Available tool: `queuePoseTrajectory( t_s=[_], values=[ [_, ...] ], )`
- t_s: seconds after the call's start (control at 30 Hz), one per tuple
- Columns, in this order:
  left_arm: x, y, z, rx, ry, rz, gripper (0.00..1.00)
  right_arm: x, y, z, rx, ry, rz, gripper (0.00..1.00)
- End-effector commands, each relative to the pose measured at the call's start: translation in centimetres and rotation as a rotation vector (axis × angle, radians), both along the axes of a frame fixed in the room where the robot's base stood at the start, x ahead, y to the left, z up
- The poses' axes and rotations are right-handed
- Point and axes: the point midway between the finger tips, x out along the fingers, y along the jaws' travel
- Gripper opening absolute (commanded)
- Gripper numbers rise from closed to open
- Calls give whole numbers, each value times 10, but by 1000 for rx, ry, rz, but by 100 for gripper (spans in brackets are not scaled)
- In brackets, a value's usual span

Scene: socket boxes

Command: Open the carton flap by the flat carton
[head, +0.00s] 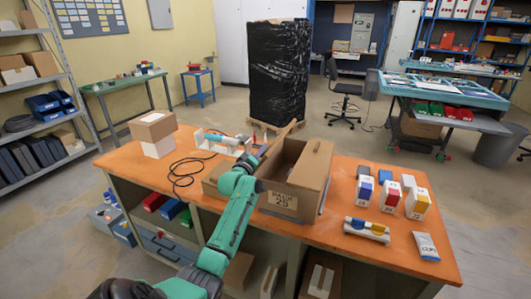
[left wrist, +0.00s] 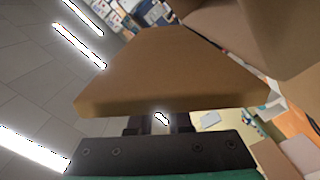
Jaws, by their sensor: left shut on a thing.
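The open brown carton (head: 293,201), with a printed label on its front, stands on the orange bench. The carton's inside is mostly hidden. My right gripper is not in view.
The orange bench (head: 345,245) holds a small brown-and-white box (head: 154,133) at left, a black cable (head: 187,172), and several white boxes with coloured labels at right. A blue-and-white roll (head: 367,230) and a white packet (head: 426,246) lie near the front right.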

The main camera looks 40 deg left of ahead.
Motion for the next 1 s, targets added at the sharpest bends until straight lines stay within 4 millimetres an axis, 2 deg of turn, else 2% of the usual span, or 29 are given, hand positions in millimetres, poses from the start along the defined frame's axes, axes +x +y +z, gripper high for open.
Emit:
queuePoseTrajectory(
  t_s=[0.6,1.0],
  values=[
    [-14,40,-4,-537,-188,2,0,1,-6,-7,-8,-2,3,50],
    [-18,54,-11,-747,-260,1,0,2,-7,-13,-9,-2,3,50]
  ],
)
